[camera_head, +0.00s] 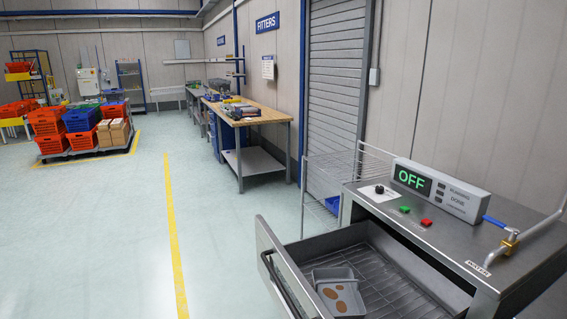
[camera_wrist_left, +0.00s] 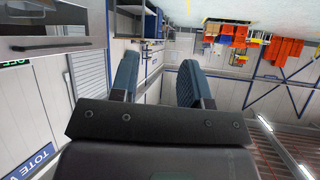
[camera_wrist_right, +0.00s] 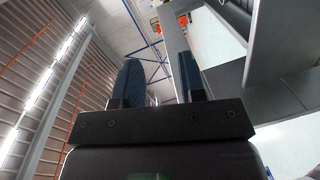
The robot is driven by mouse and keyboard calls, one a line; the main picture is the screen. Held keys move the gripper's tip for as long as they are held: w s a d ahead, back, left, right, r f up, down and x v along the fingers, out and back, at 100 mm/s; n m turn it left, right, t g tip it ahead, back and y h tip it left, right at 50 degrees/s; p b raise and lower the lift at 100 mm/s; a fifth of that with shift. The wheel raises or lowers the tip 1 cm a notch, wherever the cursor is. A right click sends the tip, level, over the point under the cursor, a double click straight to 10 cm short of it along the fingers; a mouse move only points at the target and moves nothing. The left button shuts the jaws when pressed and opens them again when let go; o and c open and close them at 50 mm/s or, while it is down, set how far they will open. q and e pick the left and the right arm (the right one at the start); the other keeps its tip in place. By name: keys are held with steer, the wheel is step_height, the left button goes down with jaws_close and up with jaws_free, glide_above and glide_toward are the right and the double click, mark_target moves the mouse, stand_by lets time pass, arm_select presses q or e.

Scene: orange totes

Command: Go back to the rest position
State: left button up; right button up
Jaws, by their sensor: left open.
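My left gripper (camera_wrist_left: 157,80) shows in the left wrist view with its two fingers apart and nothing between them. My right gripper (camera_wrist_right: 157,82) shows in the right wrist view with its fingers apart and nothing between them. Neither gripper nor arm shows in the head view. Ahead on the right, a metal machine (camera_head: 440,235) has its drawer (camera_head: 390,285) pulled out. A small grey tote (camera_head: 340,285) with brown oval spots inside sits on the drawer's rack.
The machine's display (camera_head: 411,181) reads OFF, with green and red buttons in front. A workbench (camera_head: 245,113) stands by the far wall. Orange and blue totes (camera_head: 82,120) are stacked at far left. The floor (camera_head: 100,240) left of the drawer is clear.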

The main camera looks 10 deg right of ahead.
arm_select(q)
step_height(320, 180, down, 9)
steer(key=b, duration=0.8)
steer(key=shift+w+f+g, duration=0.15)
steer(key=shift+f+g, duration=0.05)
steer(key=shift+g, duration=0.1)
arm_select(e)
steer(key=s+a+f+m+g+h, duration=0.2)
steer(key=s+a+f+m, duration=0.4)
steer(key=s+a+m, duration=0.2)
steer(key=s+a+f+m+g+h, duration=0.2)
steer(key=s+a+f+m+g, duration=0.1)
steer(key=s+a+f+m, duration=0.3)
steer(key=s+a+m, duration=0.2)
steer(key=s+m, duration=0.1)
steer(key=s, duration=0.1)
steer(key=shift+f+m+h, duration=0.3)
steer(key=shift+f+m, duration=0.1)
arm_select(q)
steer(key=shift+c, duration=0.4)
